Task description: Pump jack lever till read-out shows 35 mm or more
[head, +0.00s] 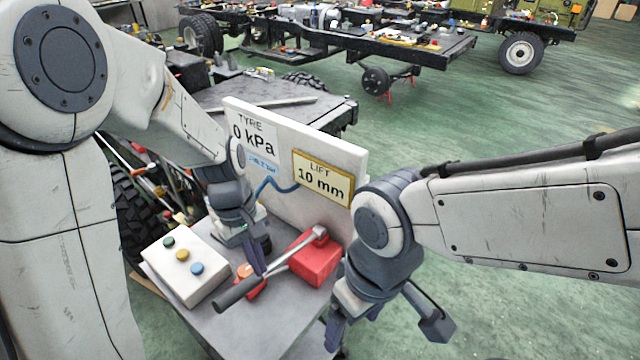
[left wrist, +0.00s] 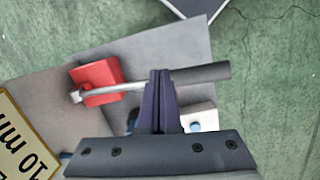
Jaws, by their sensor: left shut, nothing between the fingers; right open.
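The red jack (head: 315,258) stands on the grey table, with a metal lever (head: 290,258) ending in a dark handle (head: 237,293) toward the front left. The lift read-out (head: 322,180) on the white board shows 10 mm. My left gripper (head: 260,268) is shut and empty, its fingertips at the lever near the handle; I cannot tell whether they touch it. In the left wrist view the shut fingers (left wrist: 160,78) overlap the lever beside the handle (left wrist: 203,74), with the jack (left wrist: 98,80) to the left. My right gripper (head: 385,333) is open and empty at the table's right edge.
A white box (head: 187,262) with green, yellow and blue buttons stands left on the table. The white board (head: 290,150) also carries a tyre read-out (head: 252,137) showing 0 kPa. Green floor lies open at right.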

